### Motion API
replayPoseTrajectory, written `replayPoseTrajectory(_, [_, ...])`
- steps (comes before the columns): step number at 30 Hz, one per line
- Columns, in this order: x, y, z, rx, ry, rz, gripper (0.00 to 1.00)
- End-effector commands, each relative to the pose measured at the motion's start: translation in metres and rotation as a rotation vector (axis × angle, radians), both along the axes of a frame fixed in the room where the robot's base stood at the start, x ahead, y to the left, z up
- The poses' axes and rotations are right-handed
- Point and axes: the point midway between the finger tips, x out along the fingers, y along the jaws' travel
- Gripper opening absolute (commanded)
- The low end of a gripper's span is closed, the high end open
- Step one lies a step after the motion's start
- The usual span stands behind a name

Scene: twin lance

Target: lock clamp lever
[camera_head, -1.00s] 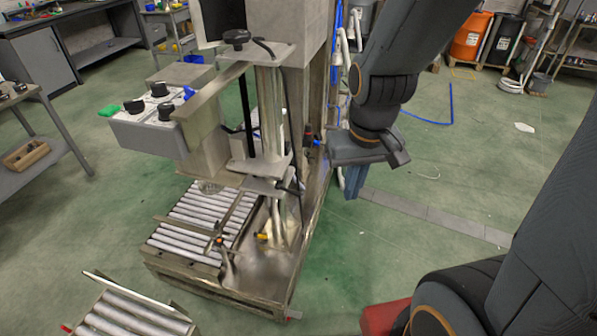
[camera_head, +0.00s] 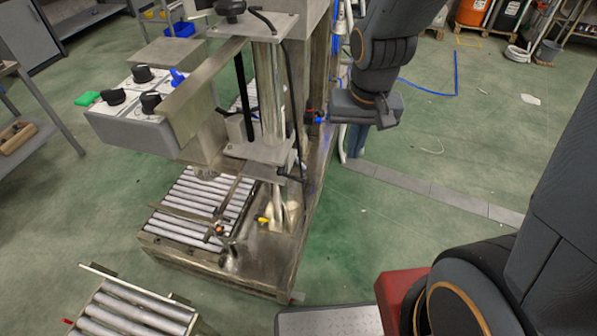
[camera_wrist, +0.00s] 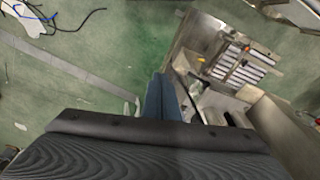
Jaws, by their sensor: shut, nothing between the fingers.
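A grey machine with an upright column (camera_head: 272,85) stands left of my gripper in the head view. A black lever (camera_head: 262,18) and a round black knob (camera_head: 231,8) sit on the plate at the column's top. A small black-and-red fitting with a blue part (camera_head: 314,117) is on the column's right side. I cannot tell for certain which of these is the clamp lever. My gripper (camera_head: 357,141) hangs right of the column, apart from it, with its blue fingers pointing down, shut and empty. The fingers also show in the wrist view (camera_wrist: 160,98), over floor beside the machine base.
A control box (camera_head: 135,110) with black knobs juts from the machine's left. A roller conveyor (camera_head: 200,205) lies at the base, and another roller section (camera_head: 130,315) is at the front left. The green floor to the right is mostly clear.

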Motion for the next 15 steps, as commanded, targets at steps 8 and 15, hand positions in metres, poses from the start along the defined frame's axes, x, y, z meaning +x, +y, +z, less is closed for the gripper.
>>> replayPoseTrajectory(8, [0.062,0.086,-0.046,0.045,-0.045,-0.172,0.0])
replayPoseTrajectory(15, [0.074,0.113,-0.059,0.069,-0.059,-0.233,0.0])
